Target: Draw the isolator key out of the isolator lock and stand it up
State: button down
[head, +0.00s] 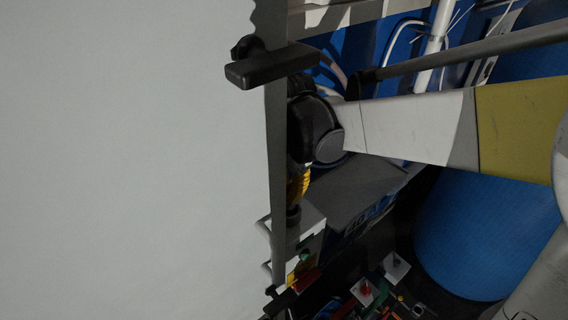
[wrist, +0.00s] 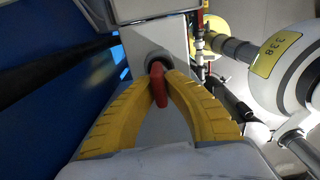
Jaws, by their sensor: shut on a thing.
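In the wrist view, my gripper (wrist: 159,78) has its two yellow fingers closed from both sides on the red isolator key (wrist: 158,92). The key's far end meets a dark round collar, the isolator lock (wrist: 157,59), on the face of a grey box. I cannot tell how deep the key sits in it. In the head view, the yellow of my gripper (head: 299,186) shows only in part below my black wrist, beside the edge of a large pale panel. The key and lock cannot be made out there.
The large pale panel (head: 130,160) with a dark handle (head: 268,67) fills the left of the head view. A big blue cylinder (head: 480,235) stands at right. Small blocks with red knobs (head: 365,288) lie low. Pipes and a white tank (wrist: 290,75) stand right in the wrist view.

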aim_at(290, 186)
jog(key=shift+r+p, duration=1.5)
jog(key=shift+r, duration=0.9)
jog(key=shift+d, duration=0.1)
